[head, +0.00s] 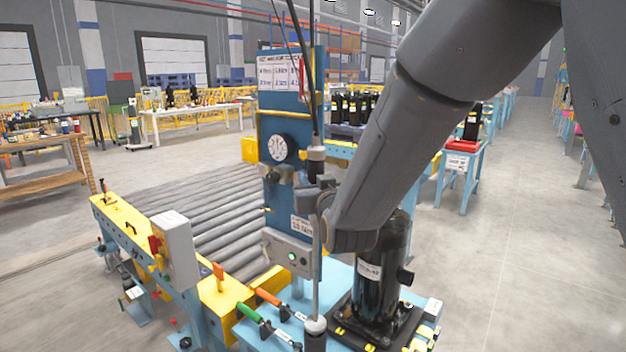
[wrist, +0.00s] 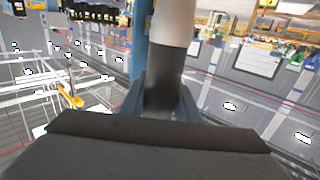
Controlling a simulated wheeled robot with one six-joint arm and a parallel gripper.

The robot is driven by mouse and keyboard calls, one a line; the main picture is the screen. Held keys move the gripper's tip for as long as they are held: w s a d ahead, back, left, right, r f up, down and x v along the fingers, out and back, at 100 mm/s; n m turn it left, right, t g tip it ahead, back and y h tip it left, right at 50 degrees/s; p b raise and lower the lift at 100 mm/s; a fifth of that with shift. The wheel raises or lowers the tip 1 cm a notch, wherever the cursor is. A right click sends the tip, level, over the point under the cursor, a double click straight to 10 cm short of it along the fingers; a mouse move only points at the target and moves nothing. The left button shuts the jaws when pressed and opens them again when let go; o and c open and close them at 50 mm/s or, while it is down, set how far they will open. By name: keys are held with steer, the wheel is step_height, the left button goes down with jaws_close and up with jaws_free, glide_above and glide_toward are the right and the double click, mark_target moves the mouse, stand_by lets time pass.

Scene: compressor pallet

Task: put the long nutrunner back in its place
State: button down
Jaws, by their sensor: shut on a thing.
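The long nutrunner (head: 316,262) is a thin, upright grey tool hanging on a dark cable in front of the blue column. My gripper (head: 318,200) is shut around its upper body. In the wrist view the nutrunner (wrist: 165,85) rises between the fingers, dark below and whitish above. Its lower end is by a pale round piece (head: 316,325) at the blue bench's front; whether that is part of the tool or a holder, I cannot tell. The blue column (head: 275,215) carries a dial and a control box with a green light.
A black compressor (head: 378,285) stands on a dark pallet close right of the nutrunner. A green-handled tool (head: 248,313) and an orange-handled tool (head: 268,297) lie to the left. A roller conveyor (head: 185,205) runs behind left. Open floor (head: 510,260) is at right.

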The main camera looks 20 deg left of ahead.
steer(key=shift+f+b, duration=0.8)
steer(key=shift+f, duration=0.2)
stand_by(0.5)
steer(key=c, duration=1.4)
jaws_free()
steer(key=shift+o, duration=0.7)
steer(key=shift+f, duration=0.25)
steer(key=b+v, duration=0.1)
steer(key=v, duration=0.7)
steer(key=shift+b, duration=0.4)
steer(key=shift+r, duration=0.1)
